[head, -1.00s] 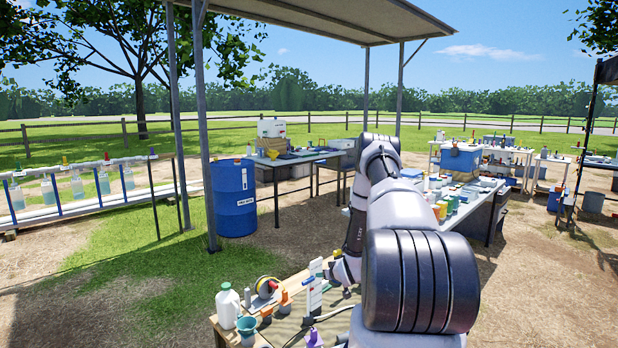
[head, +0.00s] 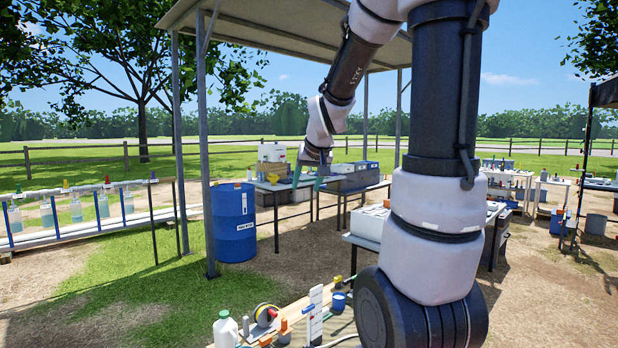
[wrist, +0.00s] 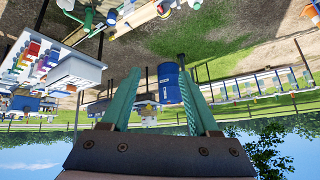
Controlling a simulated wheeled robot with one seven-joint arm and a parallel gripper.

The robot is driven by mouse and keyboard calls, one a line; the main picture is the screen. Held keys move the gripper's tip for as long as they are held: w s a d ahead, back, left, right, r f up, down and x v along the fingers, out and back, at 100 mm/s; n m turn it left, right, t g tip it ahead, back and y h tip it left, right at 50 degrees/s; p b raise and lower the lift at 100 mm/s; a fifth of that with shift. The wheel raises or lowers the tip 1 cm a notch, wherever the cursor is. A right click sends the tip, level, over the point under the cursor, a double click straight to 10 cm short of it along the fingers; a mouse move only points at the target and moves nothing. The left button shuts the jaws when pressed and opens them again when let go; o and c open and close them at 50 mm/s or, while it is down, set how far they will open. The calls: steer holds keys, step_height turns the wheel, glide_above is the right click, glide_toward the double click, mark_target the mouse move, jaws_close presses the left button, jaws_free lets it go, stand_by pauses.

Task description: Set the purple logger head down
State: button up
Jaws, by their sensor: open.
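My gripper (head: 307,176) is raised high above the ground, with its green fingers spread and nothing between them. The wrist view shows the two fingers (wrist: 160,68) apart, with the scene upside down and the blue barrel seen beyond the gap. I cannot make out the purple logger head in the head view, where the near bench is cut off by the bottom edge. A small purplish patch (wrist: 164,11) shows at the top of the wrist view, too small to tell whether it is the logger head.
The near wooden bench carries a white jug (head: 225,329), a reel (head: 264,314), a white upright piece (head: 315,311) and a blue cup (head: 339,300). A blue barrel (head: 234,222) stands by the shelter post. A bottle rack (head: 90,222) is at left. Grass lies between.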

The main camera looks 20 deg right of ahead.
steer(key=s+a+r+y, duration=0.1)
steer(key=s+a, duration=0.3)
steer(key=s, duration=0.6)
steer(key=s+a+r+m+g+y, duration=0.1)
steer(key=s+a+r, duration=0.3)
steer(key=s, duration=0.7)
steer(key=shift+a+y, duration=0.3)
steer(key=shift+y, duration=0.1)
steer(key=shift+s, duration=0.1)
